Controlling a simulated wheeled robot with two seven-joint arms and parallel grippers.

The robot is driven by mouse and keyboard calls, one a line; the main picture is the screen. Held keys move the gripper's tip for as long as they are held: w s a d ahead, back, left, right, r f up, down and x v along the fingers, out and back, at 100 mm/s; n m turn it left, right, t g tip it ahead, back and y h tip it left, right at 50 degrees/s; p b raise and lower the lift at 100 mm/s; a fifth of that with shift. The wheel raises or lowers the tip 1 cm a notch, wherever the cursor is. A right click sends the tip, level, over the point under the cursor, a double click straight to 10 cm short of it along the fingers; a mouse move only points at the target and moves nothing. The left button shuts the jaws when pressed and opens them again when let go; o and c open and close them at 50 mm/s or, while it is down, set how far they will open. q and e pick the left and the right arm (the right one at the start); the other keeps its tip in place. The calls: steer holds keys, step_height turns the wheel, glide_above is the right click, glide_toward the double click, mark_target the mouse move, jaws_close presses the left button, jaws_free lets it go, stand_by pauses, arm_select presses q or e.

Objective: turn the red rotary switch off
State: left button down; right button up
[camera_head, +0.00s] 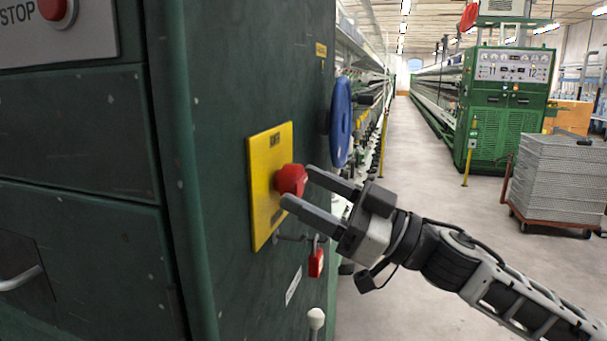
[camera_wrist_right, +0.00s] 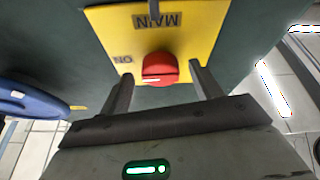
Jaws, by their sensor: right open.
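The red rotary switch (camera_head: 291,180) sits on a yellow plate (camera_head: 262,215) on the side of the green machine. In the right wrist view the red knob (camera_wrist_right: 159,68) shows a pale pointer line running across it, and the yellow plate (camera_wrist_right: 195,30) reads MAIN and ON, upside down. My right gripper (camera_head: 296,184) is open, with its two fingers at either side of the knob. In the wrist view, gaps show between the knob and both fingers (camera_wrist_right: 160,85). My left gripper is out of view.
A blue handwheel (camera_head: 341,121) stands out from the machine just beyond the plate. A red padlock (camera_head: 316,262) hangs below it. A red stop button (camera_head: 53,8) is on the front panel at upper left. The aisle floor (camera_head: 430,170) is clear; a cart of grey crates (camera_head: 560,180) stands right.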

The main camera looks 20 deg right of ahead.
steer(key=shift+x, duration=0.8)
steer(key=c, duration=1)
steer(key=shift+o, duration=0.2)
